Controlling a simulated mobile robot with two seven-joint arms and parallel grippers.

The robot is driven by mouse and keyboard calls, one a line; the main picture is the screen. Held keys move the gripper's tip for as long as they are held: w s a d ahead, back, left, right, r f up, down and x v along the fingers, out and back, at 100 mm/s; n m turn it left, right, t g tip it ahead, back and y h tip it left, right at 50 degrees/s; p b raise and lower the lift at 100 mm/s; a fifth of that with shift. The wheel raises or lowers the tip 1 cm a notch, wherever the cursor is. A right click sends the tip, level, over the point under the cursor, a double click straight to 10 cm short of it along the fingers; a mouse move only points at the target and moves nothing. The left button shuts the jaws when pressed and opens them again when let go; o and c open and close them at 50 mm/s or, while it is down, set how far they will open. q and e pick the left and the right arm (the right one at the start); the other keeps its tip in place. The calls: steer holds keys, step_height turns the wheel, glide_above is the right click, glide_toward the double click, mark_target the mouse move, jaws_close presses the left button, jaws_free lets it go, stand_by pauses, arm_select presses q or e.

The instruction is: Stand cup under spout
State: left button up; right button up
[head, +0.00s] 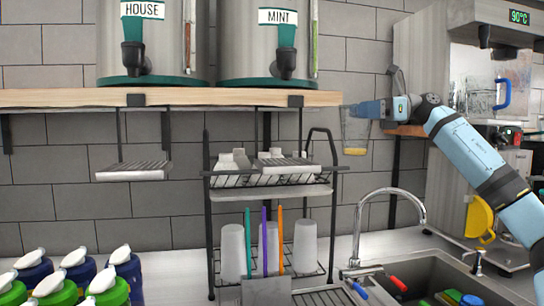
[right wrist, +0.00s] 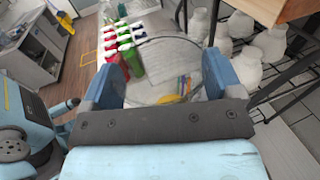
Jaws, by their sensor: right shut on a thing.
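A clear cup (head: 355,136) with a little yellow at its bottom hangs in the air right of the wooden shelf's end. My right gripper (head: 370,110) is shut on its upper part. In the right wrist view, the clear cup (right wrist: 165,62) is between the two fingers (right wrist: 160,85). The HOUSE spout (head: 133,57) and MINT spout (head: 286,63) are left of and above the cup. A slatted tray (head: 134,172) hangs below the HOUSE spout and another slatted tray (head: 284,166) below the MINT spout. My left gripper is out of view.
The wooden shelf (head: 220,98) carries both dispensers. A black rack (head: 209,230) below holds upturned cups and white bottles. A curved faucet (head: 385,191) and sink (head: 420,275) are at lower right. Colored bottles (head: 75,270) stand at lower left. A machine stands at right.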

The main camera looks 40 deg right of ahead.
mark_target(341, 108)
steer(key=w+a+p, duration=0.1)
steer(key=p, duration=0.1)
steer(key=w+a+r+p, duration=0.1)
steer(key=w+a+p, duration=0.1)
steer(key=shift+w+a, duration=0.2)
steer(key=shift+w, duration=0.1)
arm_select(q)
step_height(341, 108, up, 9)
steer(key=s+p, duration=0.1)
steer(key=p, duration=0.6)
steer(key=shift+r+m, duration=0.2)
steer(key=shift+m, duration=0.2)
arm_select(e)
steer(key=f+x, duration=0.2)
steer(key=x, duration=1)
